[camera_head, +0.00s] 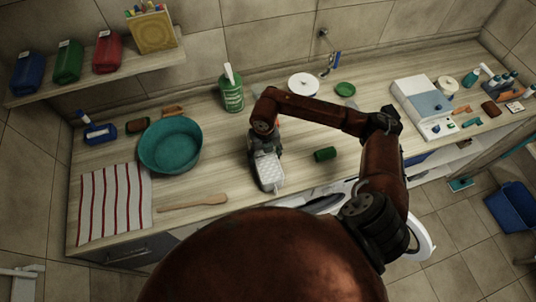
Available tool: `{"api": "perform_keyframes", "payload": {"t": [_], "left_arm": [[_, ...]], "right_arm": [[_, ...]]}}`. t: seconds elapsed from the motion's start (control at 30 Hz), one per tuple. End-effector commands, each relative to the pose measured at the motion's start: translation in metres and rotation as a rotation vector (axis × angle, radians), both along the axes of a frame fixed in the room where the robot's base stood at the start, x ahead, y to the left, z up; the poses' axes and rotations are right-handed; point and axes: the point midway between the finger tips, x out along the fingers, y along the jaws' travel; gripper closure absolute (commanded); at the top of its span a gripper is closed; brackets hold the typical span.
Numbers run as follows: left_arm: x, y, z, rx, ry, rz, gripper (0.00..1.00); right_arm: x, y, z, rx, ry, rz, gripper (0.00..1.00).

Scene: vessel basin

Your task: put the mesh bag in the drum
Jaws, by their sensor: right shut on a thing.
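The mesh bag (268,172) is a pale, white-grey bundle near the front edge of the counter, in the middle of the view. My right gripper (266,153) points down and is shut on its upper end. I cannot tell whether the bag touches the counter. The drum is under the counter, in the white washing machine (335,190); my arm and body hide most of it. A round white door (424,240) stands out from the machine's front, partly behind my right arm. My left gripper is not in view.
On the counter (225,160), a teal basin (170,162), a striped cloth (115,205) and a wooden paddle (195,203) lie left of the bag. A green canister (231,94) stands behind. A white-blue box (422,100) stands farther right.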

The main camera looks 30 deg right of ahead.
Motion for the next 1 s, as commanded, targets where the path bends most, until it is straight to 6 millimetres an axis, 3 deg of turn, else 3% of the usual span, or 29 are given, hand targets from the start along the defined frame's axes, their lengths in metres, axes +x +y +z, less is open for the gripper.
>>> {"api": "perform_keyframes", "payload": {"t": [0.37, 0.4, 0.63, 1.0], "left_arm": [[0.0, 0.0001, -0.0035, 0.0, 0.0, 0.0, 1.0], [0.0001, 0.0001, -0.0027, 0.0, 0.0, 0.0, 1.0], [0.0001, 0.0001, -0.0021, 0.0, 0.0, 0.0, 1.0], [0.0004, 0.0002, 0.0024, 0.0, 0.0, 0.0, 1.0]], "right_arm": [[0.0006, 0.0005, -0.0059, 0.001, -0.002, 0.001, 0.65], [0.0004, 0.0004, -0.0054, 0.001, -0.002, 0.001, 0.35], [0.0005, 0.0006, -0.0046, 0.001, -0.002, 0.001, 0.19], [0.0006, 0.0007, 0.0003, 0.001, -0.002, 0.001, 0.19]]}}
